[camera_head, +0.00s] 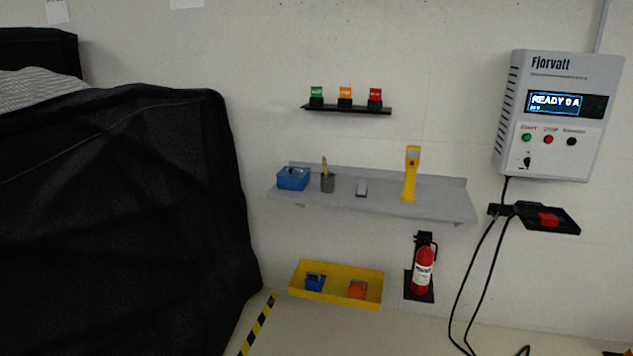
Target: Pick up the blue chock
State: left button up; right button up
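A small blue block, which looks like the blue chock (315,282), lies in the left part of a yellow tray (336,299) low against the wall. Neither of my grippers is in view.
A large black cover (110,210) fills the left side. A grey shelf (420,205) above the tray holds a blue box (293,178), a cup and a yellow handheld device (411,173). A fire extinguisher (423,268) and hanging black cables (468,290) are to the right.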

aim_at(314, 282)
jog(key=i, duration=2.35)
jog(key=i+z, duration=0.2)
jog(key=i, duration=0.25)
jog(key=i+j+z, duration=0.25)
jog(key=i, duration=0.15)
jog(key=l, duration=0.05)
